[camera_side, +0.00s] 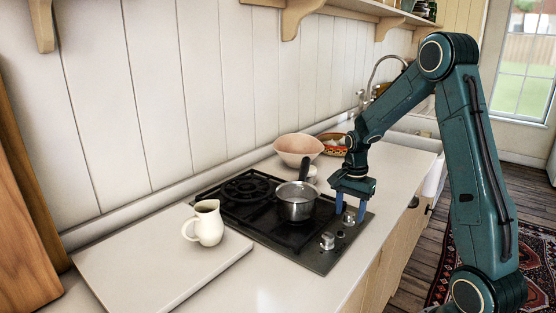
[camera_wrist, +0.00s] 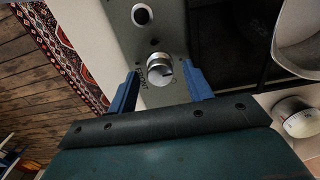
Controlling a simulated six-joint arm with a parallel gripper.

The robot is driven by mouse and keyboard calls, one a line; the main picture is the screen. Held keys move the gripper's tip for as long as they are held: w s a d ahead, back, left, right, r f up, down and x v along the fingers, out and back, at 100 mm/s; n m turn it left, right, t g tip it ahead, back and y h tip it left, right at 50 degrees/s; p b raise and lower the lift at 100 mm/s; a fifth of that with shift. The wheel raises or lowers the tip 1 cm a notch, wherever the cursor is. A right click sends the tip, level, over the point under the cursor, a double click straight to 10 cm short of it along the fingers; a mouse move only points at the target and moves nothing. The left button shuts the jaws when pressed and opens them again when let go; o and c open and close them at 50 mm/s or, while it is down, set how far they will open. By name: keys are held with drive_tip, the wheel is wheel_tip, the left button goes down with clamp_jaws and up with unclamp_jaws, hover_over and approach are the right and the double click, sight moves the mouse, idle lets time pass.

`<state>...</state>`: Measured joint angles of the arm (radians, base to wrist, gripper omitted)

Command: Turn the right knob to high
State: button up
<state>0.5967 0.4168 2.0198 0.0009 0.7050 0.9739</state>
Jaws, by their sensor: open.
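The right knob (camera_side: 349,216) is a silver knob on the black cooktop's front control strip. In the wrist view the same knob (camera_wrist: 159,68) sits between my fingertips, with small markings on the panel beside it. My gripper (camera_side: 350,208) points down over this knob. Its blue fingers are open, one on each side, and the wrist view shows a gap between each finger and the knob (camera_wrist: 160,80). The left knob (camera_side: 327,241) stands nearer the side camera. The knob's exact setting cannot be read.
A steel saucepan (camera_side: 296,201) with a dark handle stands on the cooktop (camera_side: 262,222) close to my gripper. A cream jug (camera_side: 206,224) stands on a white board (camera_side: 150,270) at left. A pink bowl (camera_side: 298,146) and a patterned bowl (camera_side: 333,140) stand behind.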

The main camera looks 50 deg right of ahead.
drive_tip(key=c, duration=1)
drive_tip(key=shift+o, duration=0.2)
drive_tip(key=shift+n, duration=0.3)
drive_tip(key=n, duration=0.8)
drive_tip(key=shift+n, duration=0.3)
drive_tip(key=n, duration=0.4)
drive_tip(key=shift+n, duration=0.3)
drive_tip(key=n, duration=0.4)
drive_tip(key=shift+n, duration=0.3)
